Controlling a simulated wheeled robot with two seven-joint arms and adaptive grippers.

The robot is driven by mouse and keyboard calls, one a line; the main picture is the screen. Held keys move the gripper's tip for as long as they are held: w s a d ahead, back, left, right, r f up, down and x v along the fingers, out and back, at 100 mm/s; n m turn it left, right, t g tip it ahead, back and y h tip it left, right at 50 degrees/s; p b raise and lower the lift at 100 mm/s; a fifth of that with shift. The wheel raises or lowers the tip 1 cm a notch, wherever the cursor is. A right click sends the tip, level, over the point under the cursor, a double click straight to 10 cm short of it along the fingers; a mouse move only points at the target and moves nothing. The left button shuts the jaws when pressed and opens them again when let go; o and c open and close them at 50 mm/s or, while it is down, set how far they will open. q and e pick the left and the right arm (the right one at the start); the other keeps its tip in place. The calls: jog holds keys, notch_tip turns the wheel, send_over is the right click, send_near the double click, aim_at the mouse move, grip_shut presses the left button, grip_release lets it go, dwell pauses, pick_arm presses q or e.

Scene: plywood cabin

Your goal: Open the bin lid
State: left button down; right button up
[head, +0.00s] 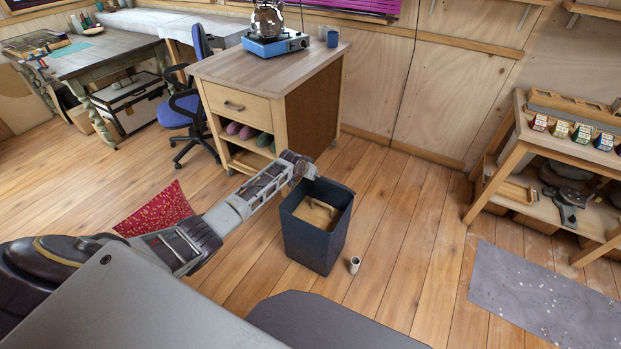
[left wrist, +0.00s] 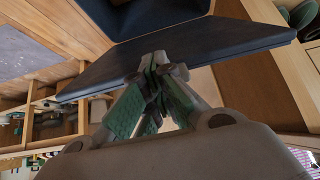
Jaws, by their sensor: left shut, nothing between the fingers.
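The dark blue bin (head: 314,245) stands on the wood floor just right of the middle in the head view. Its top shows a dark rim around a tan inside, with a light brown piece in it. I cannot clearly tell the lid from the rim. My left gripper (head: 309,174) is at the bin's far left top corner. In the left wrist view the gripper (left wrist: 157,75) is shut and empty, its tips at the edge of a dark slab (left wrist: 200,45) of the bin. Contact is unclear. My right gripper is out of view.
A wooden cabinet (head: 235,107) with a stove (head: 275,44) stands behind the bin. A small pale cylinder (head: 355,264) is on the floor at the bin's right. A grey speckled mat (head: 545,300) and a shelf bench (head: 520,150) are at the right.

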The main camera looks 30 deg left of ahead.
pick_arm(q)
jog(key=c, duration=1.9)
grip_release()
jog(key=shift+w+r, duration=0.1)
jog(key=shift+w, duration=0.1)
jog(key=o, duration=0.5)
jog(key=shift+s, duration=0.1)
jog(key=shift+c, duration=0.2)
jog(key=o, duration=0.9)
jog(key=shift+v, duration=5.95)
jog(key=shift+r, duration=0.1)
jog(key=shift+c, duration=0.2)
